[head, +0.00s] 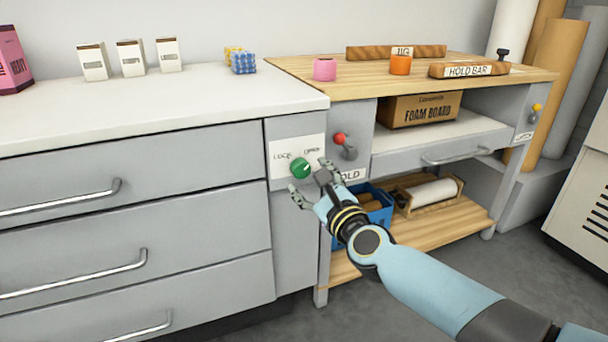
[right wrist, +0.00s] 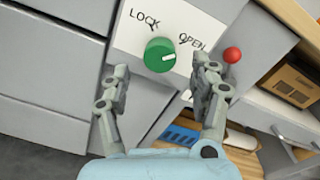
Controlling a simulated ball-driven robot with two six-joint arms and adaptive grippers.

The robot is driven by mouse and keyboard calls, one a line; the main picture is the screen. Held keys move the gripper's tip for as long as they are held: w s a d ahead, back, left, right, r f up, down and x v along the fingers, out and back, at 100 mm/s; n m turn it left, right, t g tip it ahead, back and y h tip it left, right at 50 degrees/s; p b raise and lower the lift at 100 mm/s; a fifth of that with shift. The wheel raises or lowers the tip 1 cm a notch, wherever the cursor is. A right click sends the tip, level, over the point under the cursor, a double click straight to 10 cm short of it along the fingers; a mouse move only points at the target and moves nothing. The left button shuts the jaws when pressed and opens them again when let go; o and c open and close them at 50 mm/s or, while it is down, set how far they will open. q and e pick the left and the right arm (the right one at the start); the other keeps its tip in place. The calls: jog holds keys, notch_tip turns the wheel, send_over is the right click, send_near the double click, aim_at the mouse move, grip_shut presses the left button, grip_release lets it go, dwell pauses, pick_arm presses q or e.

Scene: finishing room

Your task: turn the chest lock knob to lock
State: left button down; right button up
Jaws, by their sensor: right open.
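The green lock knob (head: 300,168) sits on a white label plate (head: 284,152) marked LOCK and OPEN, on the grey chest's right end panel. In the right wrist view the knob (right wrist: 159,55) has a white mark at its right side, on the OPEN side and away from LOCK. My right gripper (head: 308,178) is open and empty in front of the knob. In the right wrist view its two fingers (right wrist: 163,70) stand apart, one to each side and a little below the knob, without visible contact. My left gripper is not in view.
A red-knobbed lever (head: 341,140) stands close to the right on the bench, above a HOLD label. Chest drawers with bar handles (head: 75,275) lie to the left. A blue crate (head: 375,208) sits on the low shelf behind my gripper.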

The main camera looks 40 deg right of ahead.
aim_at(303, 172)
jog(key=shift+x, duration=1.9)
jog(key=c, duration=1.1)
